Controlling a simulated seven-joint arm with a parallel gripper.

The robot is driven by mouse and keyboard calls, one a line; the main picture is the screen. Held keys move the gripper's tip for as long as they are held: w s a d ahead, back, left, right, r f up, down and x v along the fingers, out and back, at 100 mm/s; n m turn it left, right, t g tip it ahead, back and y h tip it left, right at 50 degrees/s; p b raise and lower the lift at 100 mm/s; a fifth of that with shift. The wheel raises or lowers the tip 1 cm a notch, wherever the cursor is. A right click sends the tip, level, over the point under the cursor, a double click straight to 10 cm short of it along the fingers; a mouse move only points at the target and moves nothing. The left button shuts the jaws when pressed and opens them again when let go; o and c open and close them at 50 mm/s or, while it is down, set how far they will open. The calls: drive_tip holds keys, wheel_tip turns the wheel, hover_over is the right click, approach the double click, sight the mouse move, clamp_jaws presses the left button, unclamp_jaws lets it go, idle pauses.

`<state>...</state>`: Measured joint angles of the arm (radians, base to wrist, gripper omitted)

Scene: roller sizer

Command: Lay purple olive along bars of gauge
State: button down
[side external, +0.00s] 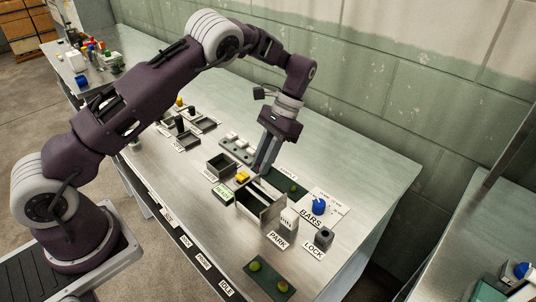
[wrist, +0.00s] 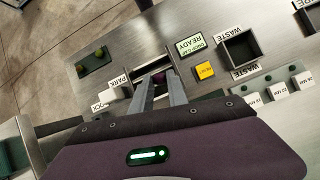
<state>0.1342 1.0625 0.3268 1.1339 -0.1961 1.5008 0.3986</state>
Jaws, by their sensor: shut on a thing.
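My gripper (side external: 258,173) reaches down over the far left end of the gauge (side external: 270,212), an open grey metal box with long bars. In the wrist view, my two fingers (wrist: 158,84) point into the gauge (wrist: 137,84) and are shut on a small dark purple thing, seemingly the purple olive (wrist: 158,77). It is mostly hidden between the fingertips. I cannot tell whether it touches the bars. The olive does not show in the side view.
A blue knob (side external: 318,207) stands on the BARS plate. A white PARK block (side external: 288,219) and grey LOCK block (side external: 323,237) sit near the gauge. A yellow button (side external: 242,177), READY display (wrist: 190,45) and waste bin (wrist: 240,50) are close by. A green tray (side external: 268,282) holds green olives.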

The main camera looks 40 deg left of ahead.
drive_tip(key=n+h, duration=0.1)
drive_tip(key=s+d+r+n+g+h, duration=0.1)
drive_tip(key=shift+s+d+r+n, duration=0.15)
drive_tip(key=shift+d+n, duration=0.1)
drive_tip(key=shift+n, duration=0.15)
drive_tip(key=shift+d+f, duration=0.1)
drive_tip(key=shift+f, duration=2.85)
drive_tip(key=c, duration=0.8)
unclamp_jaws()
drive_tip(key=shift+r, duration=3.5)
